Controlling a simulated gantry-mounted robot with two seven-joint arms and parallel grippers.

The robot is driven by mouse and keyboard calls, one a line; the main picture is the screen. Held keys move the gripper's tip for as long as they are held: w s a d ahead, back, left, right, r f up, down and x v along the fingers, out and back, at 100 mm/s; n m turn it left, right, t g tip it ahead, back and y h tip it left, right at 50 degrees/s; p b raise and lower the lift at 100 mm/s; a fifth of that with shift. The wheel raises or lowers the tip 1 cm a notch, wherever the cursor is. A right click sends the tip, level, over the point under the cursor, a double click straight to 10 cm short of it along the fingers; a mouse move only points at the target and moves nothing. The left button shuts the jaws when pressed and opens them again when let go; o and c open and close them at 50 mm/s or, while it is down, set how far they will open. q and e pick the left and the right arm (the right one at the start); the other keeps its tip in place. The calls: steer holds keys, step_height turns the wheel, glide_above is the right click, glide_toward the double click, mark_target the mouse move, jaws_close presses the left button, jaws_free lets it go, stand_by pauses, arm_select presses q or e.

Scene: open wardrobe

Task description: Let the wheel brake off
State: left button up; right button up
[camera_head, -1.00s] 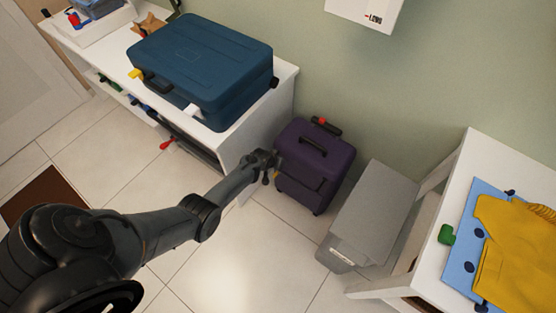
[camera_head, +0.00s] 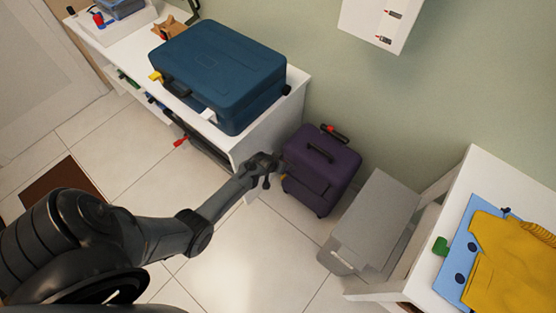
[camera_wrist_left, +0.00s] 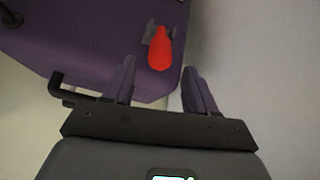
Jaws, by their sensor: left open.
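A purple suitcase (camera_head: 325,168) stands on the floor between the white bench and a grey box. Its top has a black handle (camera_head: 320,152). A red and black piece (camera_head: 335,130) sits at its far edge. In the left wrist view, a red lever (camera_wrist_left: 160,48) on a dark mount lies on the purple case (camera_wrist_left: 85,40), close to its edge. I cannot tell if it is that same red piece. My left gripper (camera_head: 268,170) is at the suitcase's left side. In the wrist view its open fingers (camera_wrist_left: 161,66) flank the lever's rounded end, with gaps on both sides. My right gripper is not in view.
A blue suitcase (camera_head: 222,68) lies on the white bench (camera_head: 298,88). The grey box (camera_head: 372,215) stands right of the purple case, beside a white table (camera_head: 485,170) holding yellow cloth (camera_head: 505,255). A white wall cabinet (camera_head: 375,20) hangs above. Bare floor tiles (camera_head: 245,260) lie in front.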

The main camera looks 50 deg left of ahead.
arm_select(q)
steer(key=shift+p+v, duration=0.5)
steer(key=shift+v, duration=0.95)
steer(key=s+d+f+m+g, duration=0.1)
steer(key=s+d+f, duration=0.1)
steer(key=s, duration=0.4)
steer(key=s+d+f+m, duration=0.1)
steer(key=s+d+f, duration=0.1)
steer(key=s, duration=0.4)
steer(key=s+d+r+m+h, duration=0.1)
steer(key=s+d+r+m, duration=0.15)
steer(key=d+r, duration=0.4)
steer(key=s+d+r+m, duration=0.1)
steer(key=s+d+r, duration=0.3)
steer(key=d+r, duration=0.3)
steer(key=s+d+r+g+h, duration=0.1)
steer(key=s+d+r, duration=0.1)
steer(key=r, duration=0.6)
steer(key=s+d+r, duration=0.2)
steer(key=r, duration=0.5)
step_height(320, 180, up, 36)
steer(key=g+p, duration=0.1)
steer(key=p, duration=3.5)
steer(key=shift+s+f+m, duration=0.2)
steer(key=shift+s+m, duration=0.05)
steer(key=shift+m, duration=0.2)
